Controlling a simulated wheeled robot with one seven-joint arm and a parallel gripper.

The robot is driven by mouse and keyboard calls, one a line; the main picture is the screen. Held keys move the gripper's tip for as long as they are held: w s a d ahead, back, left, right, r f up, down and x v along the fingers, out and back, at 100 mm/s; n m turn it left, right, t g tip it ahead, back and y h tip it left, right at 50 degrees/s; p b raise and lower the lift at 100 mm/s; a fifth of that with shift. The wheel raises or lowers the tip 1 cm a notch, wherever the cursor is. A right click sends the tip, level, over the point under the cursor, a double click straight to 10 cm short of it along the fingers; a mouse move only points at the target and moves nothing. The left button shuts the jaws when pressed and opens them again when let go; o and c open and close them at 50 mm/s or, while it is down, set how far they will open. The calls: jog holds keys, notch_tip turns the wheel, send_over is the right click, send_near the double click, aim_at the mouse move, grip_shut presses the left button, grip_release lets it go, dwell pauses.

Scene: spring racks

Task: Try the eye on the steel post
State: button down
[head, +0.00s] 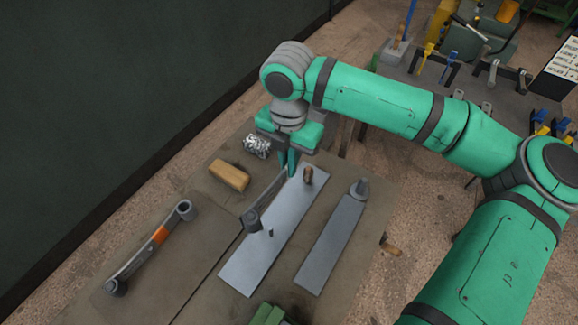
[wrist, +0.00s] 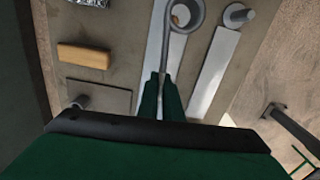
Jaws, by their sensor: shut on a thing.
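My gripper (head: 285,170) is shut on a grey spring leaf (head: 268,197), above the middle plate. In the head view the leaf slopes from the fingers to a grey rolled eye (head: 252,220) at its near end. In the wrist view it runs up from the fingers (wrist: 162,85) to a ring-shaped eye (wrist: 198,14). Brown shows inside that ring; I cannot tell whether it encircles anything. The steel post (head: 360,188) stands upright at the far end of the right plate, apart from the leaf. It also shows in the wrist view (wrist: 237,15).
A brown post (head: 308,175) and small dark pin (head: 270,232) stand on the middle plate (head: 245,270). The right plate (head: 328,250) is otherwise bare. Left are a tan block (head: 230,175), crumpled foil (head: 256,145) and another spring leaf (head: 140,255) with an orange band. Something green (head: 268,314) lies in front.

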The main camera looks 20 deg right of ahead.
jog(key=shift+w+r, duration=0.1)
jog(key=shift+r, duration=0.3)
jog(key=shift+d+r, duration=0.15)
jog(key=shift+r, duration=0.25)
jog(key=shift+a+r, duration=0.25)
jog(key=shift+r, duration=0.45)
jog(key=shift+d+r, duration=0.1)
jog(key=shift+r, duration=0.3)
jog(key=s+d+f, duration=0.2)
jog(key=s+d, duration=0.2)
jog(key=d, duration=0.2)
jog(key=s+d+f, duration=0.2)
jog(key=s+d, duration=0.3)
jog(key=d, duration=0.2)
jog(key=shift+f, duration=0.4)
jog(key=shift+s, duration=0.1)
